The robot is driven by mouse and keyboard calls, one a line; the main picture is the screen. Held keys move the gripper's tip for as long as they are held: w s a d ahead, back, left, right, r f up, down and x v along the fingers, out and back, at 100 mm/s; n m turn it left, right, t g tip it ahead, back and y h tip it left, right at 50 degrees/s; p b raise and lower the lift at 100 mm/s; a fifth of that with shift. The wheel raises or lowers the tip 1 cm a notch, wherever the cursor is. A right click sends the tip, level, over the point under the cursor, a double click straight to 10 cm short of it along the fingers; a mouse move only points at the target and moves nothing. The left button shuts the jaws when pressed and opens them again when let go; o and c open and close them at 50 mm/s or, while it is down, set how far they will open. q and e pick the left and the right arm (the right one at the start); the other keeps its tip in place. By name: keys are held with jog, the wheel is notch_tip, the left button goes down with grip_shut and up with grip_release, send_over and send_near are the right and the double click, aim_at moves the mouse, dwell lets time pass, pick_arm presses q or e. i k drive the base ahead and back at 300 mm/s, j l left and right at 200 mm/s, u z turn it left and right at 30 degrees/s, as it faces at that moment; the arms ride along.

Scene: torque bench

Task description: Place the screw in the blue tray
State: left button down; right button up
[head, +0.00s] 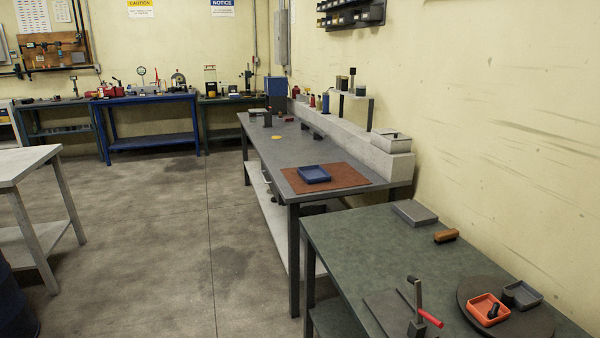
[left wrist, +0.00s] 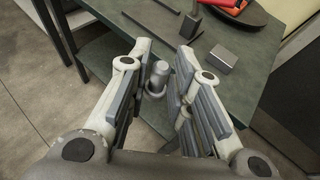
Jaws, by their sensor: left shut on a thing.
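The blue tray (head: 313,174) sits on a brown mat on the long grey bench in the head view and looks empty. My left gripper (left wrist: 164,55) shows only in the left wrist view, shut on the screw (left wrist: 157,78). The screw is a grey metal cylinder with a wider flange at one end, between the finger pads. The near finger parts hide some of the contact. Neither gripper shows in the head view, and my right gripper is in neither view.
A green table (head: 385,250) stands in front of the grey bench. It holds an orange tray (head: 474,308) and a grey tray (head: 536,299) on a dark round plate, a red-handled lever (head: 430,318), an orange-brown block (head: 446,236) and a flat grey box (head: 414,213). Open floor lies left.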

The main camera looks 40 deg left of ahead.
aim_at(310, 172)
jog(key=i+j, duration=0.1)
jog(key=j, duration=0.35)
jog(key=i+j+z, duration=0.1)
jog(key=j, duration=0.3)
jog(key=i+j, duration=0.15)
jog(key=j, duration=0.3)
jog(key=i+j+z, duration=0.1)
jog(key=j, duration=0.35)
jog(key=i+j, duration=0.1)
jog(key=j, duration=0.35)
jog(key=i+j, duration=0.45)
jog(key=i+j+z, duration=0.15)
jog(key=i+j, duration=0.7)
jog(key=j, duration=0.2)
jog(key=z, duration=0.05)
